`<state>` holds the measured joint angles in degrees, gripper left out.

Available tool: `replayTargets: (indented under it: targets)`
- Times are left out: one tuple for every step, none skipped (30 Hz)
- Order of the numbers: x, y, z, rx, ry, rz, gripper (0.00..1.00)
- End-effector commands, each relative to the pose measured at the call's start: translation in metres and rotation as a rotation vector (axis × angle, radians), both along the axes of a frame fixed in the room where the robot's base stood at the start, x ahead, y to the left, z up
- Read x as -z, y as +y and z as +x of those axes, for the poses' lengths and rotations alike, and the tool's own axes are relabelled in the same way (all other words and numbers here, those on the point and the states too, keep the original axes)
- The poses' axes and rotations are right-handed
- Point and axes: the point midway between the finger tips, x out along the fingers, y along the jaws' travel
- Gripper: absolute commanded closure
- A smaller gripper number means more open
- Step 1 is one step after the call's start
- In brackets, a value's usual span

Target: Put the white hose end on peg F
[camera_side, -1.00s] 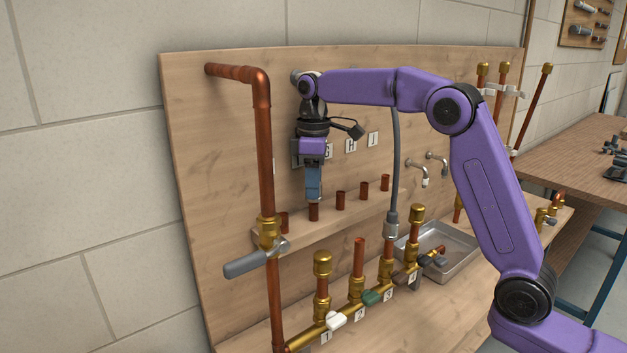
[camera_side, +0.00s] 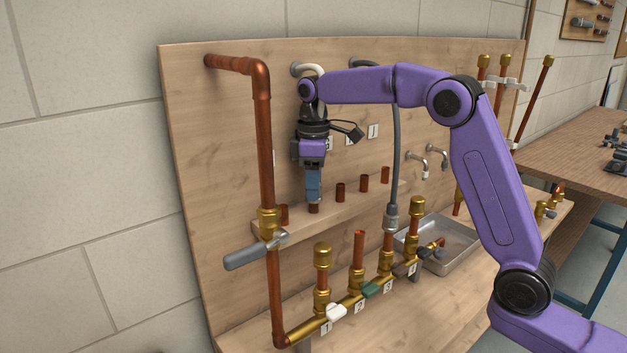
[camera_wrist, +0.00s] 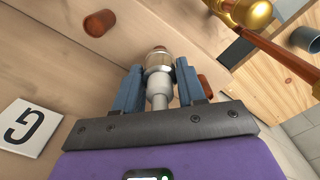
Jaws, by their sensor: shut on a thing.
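The white hose (camera_side: 312,69) arches out from the top of the board behind my wrist. My gripper (camera_side: 313,198) points down over the second peg from the left on the shelf, peg F by its place beside G. In the wrist view, my gripper (camera_wrist: 158,88) is shut on the white hose end (camera_wrist: 160,80), a pale sleeve with a metal collar. Only a short bit of copper peg F (camera_side: 313,209) shows below the fingers. The hose end seems lined up with the peg; the fingers hide how far it is over it. Label G (camera_wrist: 28,127) lies left.
Copper pegs stand either side, one at left (camera_side: 283,215) and one at right (camera_side: 340,192). A vertical copper pipe (camera_side: 265,150) with a grey-handled valve stands in front at left. A grey hose (camera_side: 396,150) hangs at right, above a brass manifold.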

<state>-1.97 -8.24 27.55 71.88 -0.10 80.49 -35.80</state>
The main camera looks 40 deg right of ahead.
Motion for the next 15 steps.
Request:
replayTargets:
  targets:
    - [0.001, 0.0, 0.0, 0.0, 0.0, 0.0, 0.91]
    - [0.002, 0.0, 0.0, 0.0, 0.001, -0.001, 0.91]
    - [0.003, 0.0, 0.0, 0.0, 0.001, -0.001, 0.91]
    - [0.003, 0.0, 0.0, 0.0, 0.001, 0.0, 0.91]
    - [0.004, 0.0, 0.0, 0.0, 0.001, 0.0, 0.91]
    - [0.005, 0.0, 0.0, 0.0, 0.001, 0.0, 0.91]
    - [0.006, 0.0, 0.0, 0.0, 0.001, 0.0, 0.91]
    - [0.006, 0.0, 0.0, 0.0, 0.001, 0.0, 0.91]
    - [0.007, 0.0, 0.0, 0.0, 0.001, 0.0, 0.91]
    - [0.008, 0.0, 0.0, 0.0, 0.001, -0.001, 0.91]
    - [0.008, 0.0, 0.0, 0.0, 0.001, -0.001, 0.91]
    - [0.009, 0.0, 0.0, 0.0, 0.001, -0.001, 0.91]
    - [0.01, 0.0, 0.0, 0.0, 0.001, -0.001, 0.91]
    - [0.01, 0.0, 0.0, 0.0, 0.001, -0.001, 0.91]
    - [0.011, 0.0, 0.0, 0.0, 0.001, 0.0, 0.91]
